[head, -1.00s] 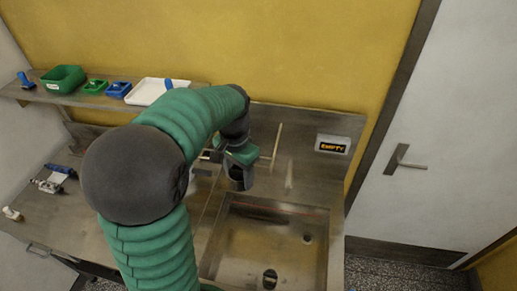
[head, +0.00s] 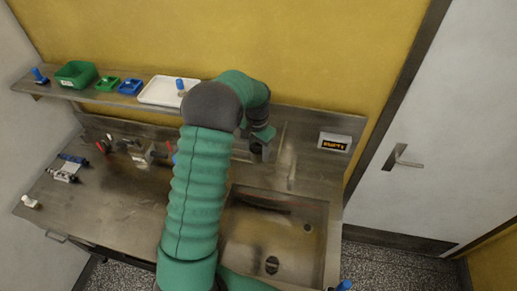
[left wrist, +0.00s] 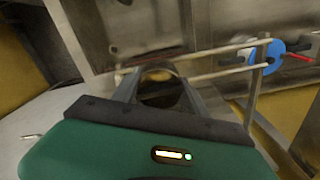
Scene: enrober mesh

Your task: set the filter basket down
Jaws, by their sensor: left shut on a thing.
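In the left wrist view the filter basket (left wrist: 160,73) shows as a round metal rim with a dark inside, between the two fingers of my left gripper (left wrist: 160,92). The gripper is shut on it. In the head view my left gripper (head: 259,146) is at the back of the steel counter, just behind the sink's rear edge. The basket cannot be made out there. My right gripper is not in view.
The sink (head: 240,256) is in front of the left gripper and looks empty. A wall shelf (head: 60,92) holds a green bin (head: 76,74), small trays and a white tray (head: 158,91). A display sign (head: 334,143) stands right. Counter left has free room (head: 120,195).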

